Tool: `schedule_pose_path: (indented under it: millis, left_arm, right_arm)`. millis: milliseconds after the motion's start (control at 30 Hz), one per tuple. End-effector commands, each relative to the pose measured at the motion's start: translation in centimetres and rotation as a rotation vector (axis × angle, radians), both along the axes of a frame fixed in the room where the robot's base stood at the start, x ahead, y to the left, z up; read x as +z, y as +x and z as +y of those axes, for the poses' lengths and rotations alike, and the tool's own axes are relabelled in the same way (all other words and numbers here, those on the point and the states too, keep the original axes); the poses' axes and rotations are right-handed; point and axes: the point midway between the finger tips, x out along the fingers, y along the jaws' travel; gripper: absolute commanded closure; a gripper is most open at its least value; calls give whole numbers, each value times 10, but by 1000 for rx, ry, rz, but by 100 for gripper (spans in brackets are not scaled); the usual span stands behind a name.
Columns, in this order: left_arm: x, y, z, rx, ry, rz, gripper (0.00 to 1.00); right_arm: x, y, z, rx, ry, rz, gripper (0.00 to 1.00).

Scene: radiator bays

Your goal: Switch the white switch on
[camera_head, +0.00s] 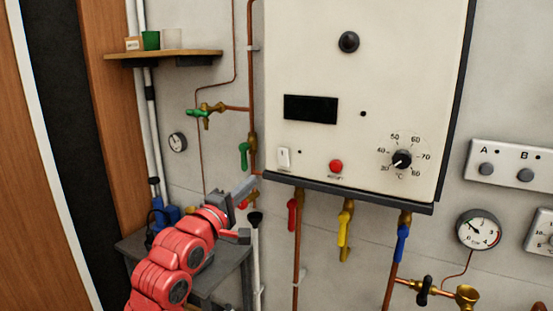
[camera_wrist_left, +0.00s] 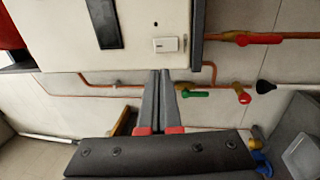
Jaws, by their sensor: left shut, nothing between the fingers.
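The white switch (camera_head: 284,158) is a small rocker on the lower left of the cream boiler panel (camera_head: 330,60). My left gripper (camera_head: 252,182) is shut and empty, below and to the left of the switch, apart from it in the head view. In the left wrist view the switch (camera_wrist_left: 166,44) lies just beyond the closed fingertips (camera_wrist_left: 160,72), with a gap of panel between. Whether the switch is on or off I cannot tell. The display (camera_head: 310,109) is dark. My right gripper is not in view.
A red button (camera_head: 336,166) and a temperature dial (camera_head: 402,159) sit right of the switch. A green valve handle (camera_head: 244,156) and copper pipe are left of the panel. Red (camera_head: 292,215), yellow (camera_head: 343,228) and blue (camera_head: 402,243) valve handles hang below its dark bottom edge.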

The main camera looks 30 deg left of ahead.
Motion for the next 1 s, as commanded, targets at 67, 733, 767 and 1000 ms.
schedule_pose_path:
  millis: [67, 733, 767, 1000]
  left_arm:
    - [1, 2, 0, -1, 0, 1, 100]
    - [23, 115, -5, -2, -2, 1, 100]
    - [23, 119, -5, 0, -2, 3, 100]
    - [24, 136, -5, 1, 0, -2, 100]
  right_arm:
    - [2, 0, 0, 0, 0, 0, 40]
    - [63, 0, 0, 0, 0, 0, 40]
    - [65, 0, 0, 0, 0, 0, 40]
    - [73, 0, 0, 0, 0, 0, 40]
